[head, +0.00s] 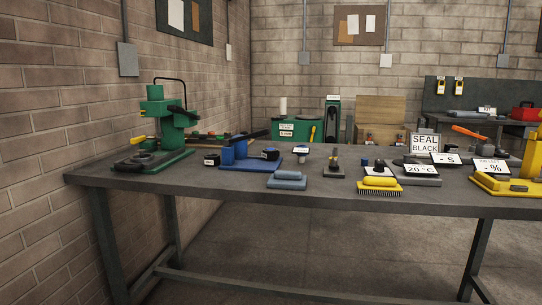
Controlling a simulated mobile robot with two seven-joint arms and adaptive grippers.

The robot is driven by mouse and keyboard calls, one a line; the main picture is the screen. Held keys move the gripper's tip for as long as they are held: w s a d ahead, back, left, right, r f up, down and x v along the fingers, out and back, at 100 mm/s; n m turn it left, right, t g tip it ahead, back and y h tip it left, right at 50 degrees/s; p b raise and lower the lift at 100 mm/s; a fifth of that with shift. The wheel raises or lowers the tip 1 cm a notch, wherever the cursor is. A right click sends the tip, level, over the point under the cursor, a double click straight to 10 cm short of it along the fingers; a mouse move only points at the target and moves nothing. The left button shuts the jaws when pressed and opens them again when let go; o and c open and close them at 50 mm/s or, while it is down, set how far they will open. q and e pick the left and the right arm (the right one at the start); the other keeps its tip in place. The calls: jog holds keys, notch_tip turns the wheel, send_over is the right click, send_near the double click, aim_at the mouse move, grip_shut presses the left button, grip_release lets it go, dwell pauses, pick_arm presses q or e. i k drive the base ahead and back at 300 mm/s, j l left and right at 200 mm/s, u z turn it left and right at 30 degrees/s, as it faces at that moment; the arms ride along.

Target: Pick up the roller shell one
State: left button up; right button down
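I cannot pick out roller shell one for certain in the head view. Small dark round parts (136,161) lie in or on a dark tray at the left end of the grey workbench (240,186), in front of the green press (158,120). They are too small to tell whether any is a roller shell. Other small dark pieces stand along the bench, among them a dark upright part (334,162) on a small base right of the middle. Neither of my grippers shows in this view.
Behind stand a green cabinet (294,131) and a side bench with a red box (525,112). The bench's front edge is mostly clear.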

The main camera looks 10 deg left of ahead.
aim_at(269, 155)
jog(key=i+j, duration=0.3)
jog(key=i, duration=0.2)
jog(key=i+j, duration=0.35)
jog(key=i, duration=0.15)
